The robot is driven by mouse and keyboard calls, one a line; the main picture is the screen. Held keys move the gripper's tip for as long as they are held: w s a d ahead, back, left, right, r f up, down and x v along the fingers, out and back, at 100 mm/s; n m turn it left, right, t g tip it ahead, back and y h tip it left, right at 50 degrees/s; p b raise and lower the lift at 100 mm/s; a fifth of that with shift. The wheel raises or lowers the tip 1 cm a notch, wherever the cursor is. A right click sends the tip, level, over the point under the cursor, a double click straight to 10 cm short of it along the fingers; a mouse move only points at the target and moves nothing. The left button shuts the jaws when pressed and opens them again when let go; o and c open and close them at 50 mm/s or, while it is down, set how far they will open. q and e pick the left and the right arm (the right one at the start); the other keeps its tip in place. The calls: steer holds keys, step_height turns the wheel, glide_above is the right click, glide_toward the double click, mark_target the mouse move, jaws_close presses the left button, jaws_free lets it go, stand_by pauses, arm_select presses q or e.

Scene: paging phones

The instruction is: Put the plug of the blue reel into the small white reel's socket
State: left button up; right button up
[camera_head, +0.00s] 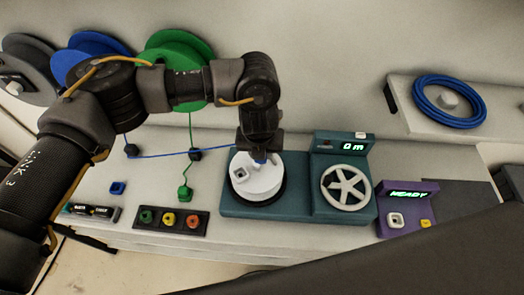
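The blue reel (90,47) hangs at the back left between a grey and a green reel. Its blue cable (165,155) runs through black guides to my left gripper (260,154). The gripper appears shut on the blue plug (261,161), of which only a small blue bit shows below the fingers. The small white reel (262,182) sits on the teal machine, directly under the gripper. A dark square opening, possibly its socket (240,174), shows on the reel's left side, left of the plug. Contact between plug and reel cannot be told. My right gripper is out of view.
The teal machine (295,206) carries a grey handwheel (346,188) and a display. A purple box (404,209) reading READY stands right. A black strip of coloured sockets (170,220) and a green plug (185,192) lie left. A blue coil (447,101) rests on a shelf.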

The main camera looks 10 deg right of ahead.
arm_select(q)
steer(key=w+a, duration=0.1)
steer(key=a, duration=0.5)
steer(key=shift+w+a+f+b, duration=0.25)
steer(key=shift+w+f+b, duration=0.05)
steer(key=shift+f, duration=0.05)
stand_by(0.6)
steer(key=shift+f+b, duration=2.3)
steer(key=shift+f, duration=0.2)
steer(key=shift+f+b, duration=1.3)
steer(key=shift+b, duration=0.1)
steer(key=o, duration=1.3)
steer(key=shift+r+p, duration=3.25)
steer(key=shift+r, duration=1.25)
